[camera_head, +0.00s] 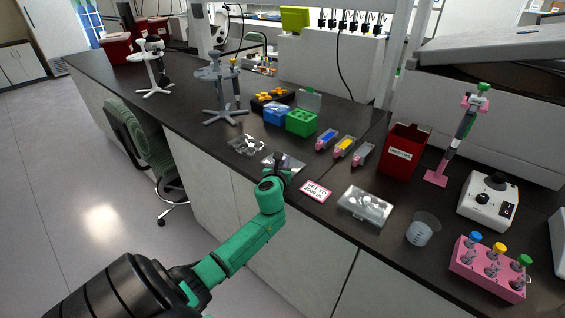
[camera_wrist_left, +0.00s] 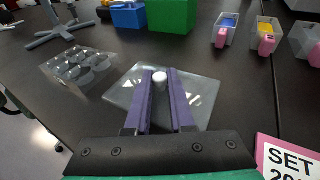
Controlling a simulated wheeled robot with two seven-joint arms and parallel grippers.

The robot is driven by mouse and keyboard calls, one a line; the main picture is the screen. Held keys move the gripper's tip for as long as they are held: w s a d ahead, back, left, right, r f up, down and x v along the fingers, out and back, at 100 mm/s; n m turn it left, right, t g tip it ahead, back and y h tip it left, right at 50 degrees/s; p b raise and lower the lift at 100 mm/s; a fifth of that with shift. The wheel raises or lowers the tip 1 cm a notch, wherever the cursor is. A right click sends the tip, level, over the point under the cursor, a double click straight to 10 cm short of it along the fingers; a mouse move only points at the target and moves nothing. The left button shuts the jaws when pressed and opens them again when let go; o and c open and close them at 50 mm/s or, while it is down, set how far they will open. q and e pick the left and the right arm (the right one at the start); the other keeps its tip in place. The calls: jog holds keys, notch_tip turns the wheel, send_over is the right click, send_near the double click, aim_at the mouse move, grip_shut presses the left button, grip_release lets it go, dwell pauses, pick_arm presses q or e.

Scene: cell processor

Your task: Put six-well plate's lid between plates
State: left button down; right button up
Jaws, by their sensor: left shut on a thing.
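The clear lid (camera_head: 294,163) is a flat transparent square with a small white knob, low at the counter's front edge; it also shows in the left wrist view (camera_wrist_left: 204,95). My left gripper (camera_head: 277,160) is shut on the knob, with its purple fingers on either side of it in the wrist view (camera_wrist_left: 160,84). Whether the lid touches the counter I cannot tell. One clear six-well plate (camera_head: 246,145) lies left of the lid and shows in the wrist view (camera_wrist_left: 80,68). Another clear plate (camera_head: 365,206) lies farther right, beyond the sign. My right gripper is not in view.
A grey stand (camera_head: 220,95) is behind the left plate. A beaker (camera_head: 422,229) stands farther right.

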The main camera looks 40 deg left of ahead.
pick_arm(q)
jog(key=c, duration=0.8)
grip_release()
jog(key=v, duration=1.2)
jog(key=shift+p, duration=0.35)
